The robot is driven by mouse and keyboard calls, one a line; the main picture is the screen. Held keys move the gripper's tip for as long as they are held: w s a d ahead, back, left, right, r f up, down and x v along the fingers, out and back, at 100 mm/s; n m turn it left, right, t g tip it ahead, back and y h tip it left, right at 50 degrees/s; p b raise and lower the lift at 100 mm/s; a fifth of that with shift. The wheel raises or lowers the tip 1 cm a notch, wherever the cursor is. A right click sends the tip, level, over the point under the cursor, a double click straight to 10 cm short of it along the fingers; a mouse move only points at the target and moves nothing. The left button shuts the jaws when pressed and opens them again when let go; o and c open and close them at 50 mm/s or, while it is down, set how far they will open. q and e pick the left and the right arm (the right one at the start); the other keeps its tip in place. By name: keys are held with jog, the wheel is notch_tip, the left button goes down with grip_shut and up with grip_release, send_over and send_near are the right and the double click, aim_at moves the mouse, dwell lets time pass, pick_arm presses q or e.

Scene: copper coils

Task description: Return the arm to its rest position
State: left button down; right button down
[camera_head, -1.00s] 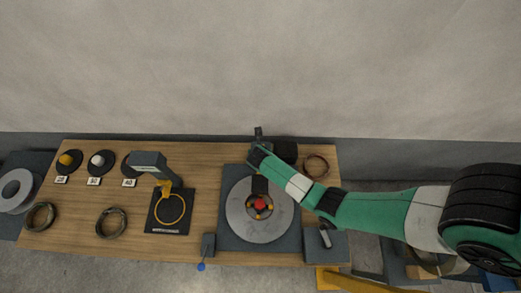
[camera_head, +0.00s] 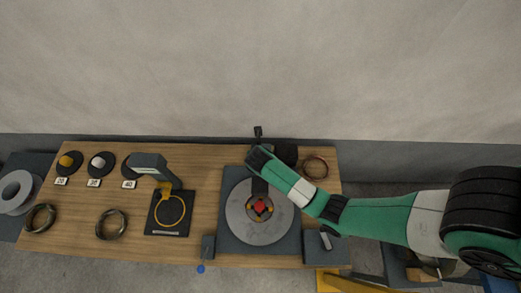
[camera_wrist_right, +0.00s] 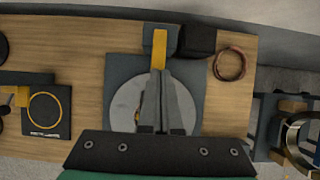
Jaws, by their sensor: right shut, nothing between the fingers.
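My right arm (camera_head: 375,218) reaches in from the right across the table in the head view. My right gripper (camera_head: 260,196) points down over the round grey disc (camera_head: 241,228) of the turntable-like station, close above its red centre knob (camera_head: 260,206). In the wrist view the two fingers of my right gripper (camera_wrist_right: 168,131) lie together, with nothing seen held between them. They hide part of the disc (camera_wrist_right: 124,105). I cannot tell from the views whether the fingertips touch the disc. My left gripper is not in view.
A dark post (camera_head: 258,132) and a black block (camera_head: 286,152) stand behind the station. A copper coil (camera_head: 315,167) lies to their right. A scale-like pad (camera_head: 157,226) with an overhanging arm and another coil (camera_head: 111,224) are on the left. Bare wood (camera_head: 203,180) lies between.

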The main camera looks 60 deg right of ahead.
notch_tip(320, 180, up, 3)
jog(key=shift+r, duration=0.15)
dwell(0.4)
